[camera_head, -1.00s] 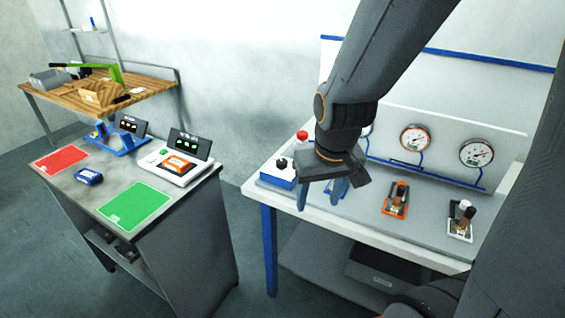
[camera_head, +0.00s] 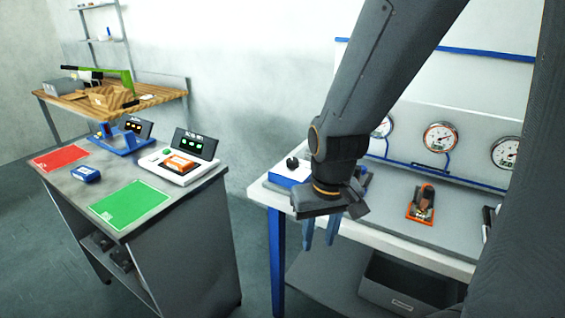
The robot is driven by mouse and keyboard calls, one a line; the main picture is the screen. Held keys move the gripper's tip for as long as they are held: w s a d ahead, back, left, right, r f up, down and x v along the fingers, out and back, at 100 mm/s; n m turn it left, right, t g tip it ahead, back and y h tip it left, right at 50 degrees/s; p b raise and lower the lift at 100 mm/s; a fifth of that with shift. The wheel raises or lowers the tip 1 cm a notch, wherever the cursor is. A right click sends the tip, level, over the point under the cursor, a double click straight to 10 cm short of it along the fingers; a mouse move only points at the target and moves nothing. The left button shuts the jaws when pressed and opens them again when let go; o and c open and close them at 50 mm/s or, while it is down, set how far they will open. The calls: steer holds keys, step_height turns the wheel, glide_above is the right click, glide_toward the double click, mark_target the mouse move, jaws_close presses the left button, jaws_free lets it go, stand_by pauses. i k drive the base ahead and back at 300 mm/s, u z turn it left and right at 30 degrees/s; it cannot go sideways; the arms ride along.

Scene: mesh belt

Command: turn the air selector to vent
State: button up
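A blue and white box with a black knob (camera_head: 292,163) sits at the left end of the right-hand bench. It may be the air selector; its markings are too small to read. My gripper (camera_head: 320,232) points down near the bench's front edge, just right of and in front of the box in the picture. Its two blue fingers are apart with nothing visible between them. An orange-based valve (camera_head: 423,205) stands on the bench further right. My wrist and arm hide part of the bench behind the gripper.
Gauges (camera_head: 440,137) with blue piping line the back panel. Another fitting (camera_head: 489,218) at the right is mostly hidden by my dark arm link. A dark box (camera_head: 410,288) lies on the shelf below. A separate grey bench (camera_head: 85,192) stands left, with floor between.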

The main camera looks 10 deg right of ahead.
mark_target(292, 164)
steer(key=u, duration=1.45)
steer(key=k, duration=0.8)
steer(key=z, duration=1.15)
steer(key=i, duration=0.5)
